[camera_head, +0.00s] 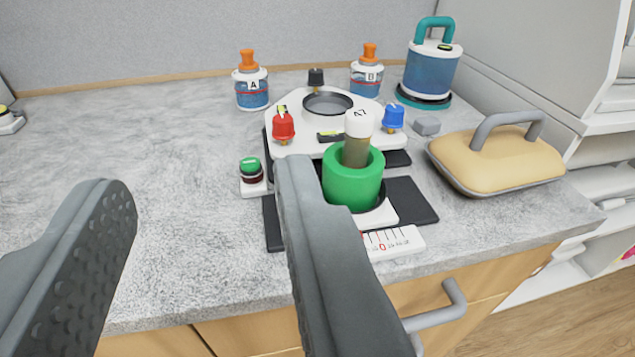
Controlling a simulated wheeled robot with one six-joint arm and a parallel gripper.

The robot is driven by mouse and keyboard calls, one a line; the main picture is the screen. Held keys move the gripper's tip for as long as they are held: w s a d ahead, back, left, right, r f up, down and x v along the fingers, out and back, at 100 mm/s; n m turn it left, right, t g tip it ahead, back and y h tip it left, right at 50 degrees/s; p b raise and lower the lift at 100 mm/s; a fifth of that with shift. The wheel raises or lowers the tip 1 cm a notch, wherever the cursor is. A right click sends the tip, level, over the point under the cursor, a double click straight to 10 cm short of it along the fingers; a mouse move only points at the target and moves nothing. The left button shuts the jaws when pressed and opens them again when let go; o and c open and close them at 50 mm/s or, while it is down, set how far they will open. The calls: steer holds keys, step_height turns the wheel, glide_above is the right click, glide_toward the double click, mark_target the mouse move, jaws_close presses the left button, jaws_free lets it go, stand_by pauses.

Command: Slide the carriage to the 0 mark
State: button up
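The carriage (385,217) is a white piece near the counter's front, on a dark plate (412,200). A thick green ring (352,183) stands on it, with a brownish vial (356,150) with a white cap upright inside. A white scale (398,241) with a red 0 lies just in front of the carriage. My right finger covers the scale's left end and part of the carriage, so I cannot tell where any pointer stands against the 0. My gripper (198,180) is open and empty, its fingers wide apart. Its right finger appears left of the green ring; contact cannot be told.
Behind stands a white console with a red knob (283,126), a blue knob (393,116) and a round dish (327,102). A green button (251,168) is at left. Bottles A (252,88) and B (367,77) stand behind. A beige handled lid (495,160) lies right.

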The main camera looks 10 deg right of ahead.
steer(key=shift+o, duration=0.3)
steer(key=w+r+g, duration=0.1)
steer(key=w+g, duration=0.6)
steer(key=w, duration=0.3)
steer(key=shift+w+r+h, duration=0.25)
steer(key=shift+r+h, duration=0.05)
steer(key=shift+w+r+m+g+h, duration=0.8)
steer(key=shift+w+r+m+g, duration=0.35)
steer(key=shift+w+g, duration=3.8)
steer(key=shift+g, duration=0.25)
steer(key=d+f, duration=0.1)
steer(key=f, duration=0.4)
steer(key=d+f, duration=0.1)
steer(key=f, duration=0.5)
steer(key=s+d+f, duration=0.1)
steer(key=f, duration=0.5)
steer(key=shift+s+d, duration=0.1)
steer(key=shift+d, duration=0.3)
jaws_close()
